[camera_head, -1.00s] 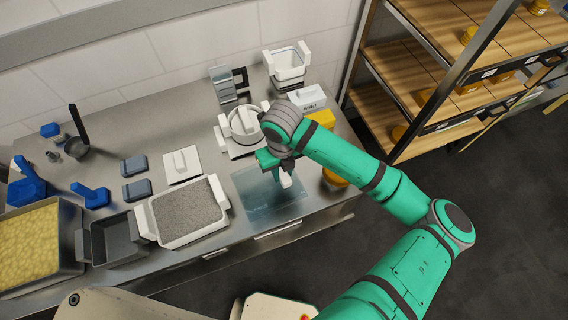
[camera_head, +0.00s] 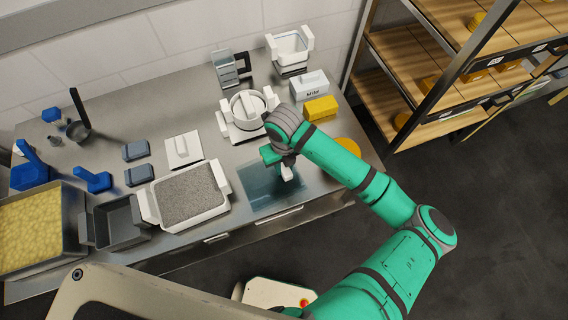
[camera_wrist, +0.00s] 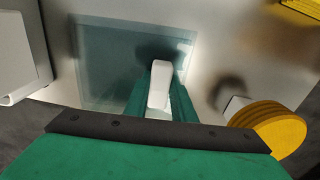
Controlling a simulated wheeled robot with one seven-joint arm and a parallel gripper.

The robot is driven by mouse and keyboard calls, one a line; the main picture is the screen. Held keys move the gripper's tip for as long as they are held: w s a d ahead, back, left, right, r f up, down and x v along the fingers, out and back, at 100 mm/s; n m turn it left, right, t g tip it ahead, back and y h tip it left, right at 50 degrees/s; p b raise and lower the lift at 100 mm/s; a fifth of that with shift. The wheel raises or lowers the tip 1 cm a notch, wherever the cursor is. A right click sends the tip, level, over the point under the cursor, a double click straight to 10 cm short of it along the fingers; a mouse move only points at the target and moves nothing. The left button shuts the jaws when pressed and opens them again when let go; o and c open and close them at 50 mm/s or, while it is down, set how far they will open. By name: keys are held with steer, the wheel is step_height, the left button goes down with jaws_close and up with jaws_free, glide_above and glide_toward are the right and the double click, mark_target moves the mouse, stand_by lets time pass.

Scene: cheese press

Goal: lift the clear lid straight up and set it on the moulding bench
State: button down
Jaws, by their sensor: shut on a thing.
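The clear lid (camera_head: 262,192) is a see-through bluish sheet with a white handle. It lies flat at the front of the steel bench (camera_head: 225,172), right of a white tray; I cannot tell whether it touches the bench top. The lid also shows in the wrist view (camera_wrist: 105,75). My gripper (camera_head: 284,168) is above the lid, shut on its white handle (camera_wrist: 159,85). The green fingers (camera_wrist: 160,100) sit on both sides of the handle. My arm hides part of the lid's far right side.
The white tray (camera_head: 222,181) holds grey speckled material. A white press pot (camera_head: 247,115) stands behind the lid. A yellow block (camera_head: 320,108) and a yellow round (camera_head: 348,147) are to the right. A shelf rack (camera_head: 400,80) stands at the right. Little bare bench surrounds the lid.

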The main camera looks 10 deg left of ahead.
steer(key=shift+f, duration=0.35)
stand_by(0.3)
steer(key=c, duration=1.4)
jaws_free()
steer(key=shift+w, duration=0.1)
steer(key=shift+d+r, duration=0.1)
steer(key=shift+r, duration=2.9)
